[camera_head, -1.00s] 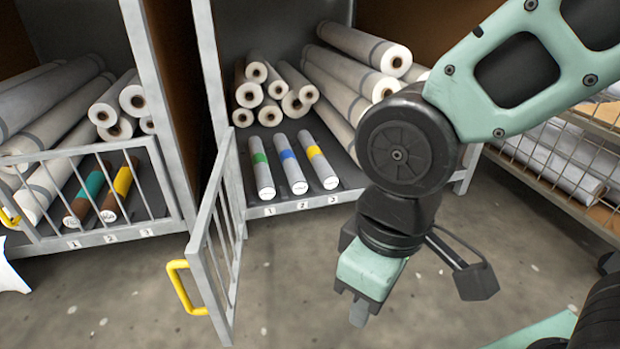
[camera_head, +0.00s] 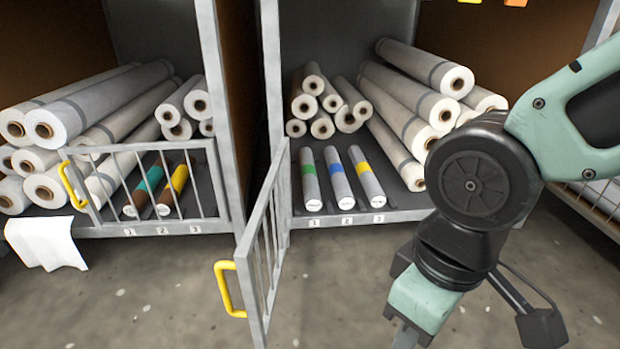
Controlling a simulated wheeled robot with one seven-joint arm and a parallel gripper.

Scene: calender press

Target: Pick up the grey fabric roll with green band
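The grey fabric roll with a green band (camera_head: 310,181) lies on the floor of the right-hand shelf bay, above label 1. A grey roll with a blue band (camera_head: 339,180) and one with a yellow band (camera_head: 366,179) lie beside it, above labels 2 and 3. My gripper (camera_head: 408,338) hangs in front of the bay, to the right of and below the rolls, apart from them. It points down and its tips are cut by the frame's bottom edge, so I cannot tell its opening.
A barred gate (camera_head: 262,262) with a yellow handle (camera_head: 227,289) stands swung open left of the bay's front. White rolls (camera_head: 412,112) are stacked behind and right of the grey rolls. A closed gate (camera_head: 150,185) fronts the left bay. Concrete floor (camera_head: 330,290) is clear.

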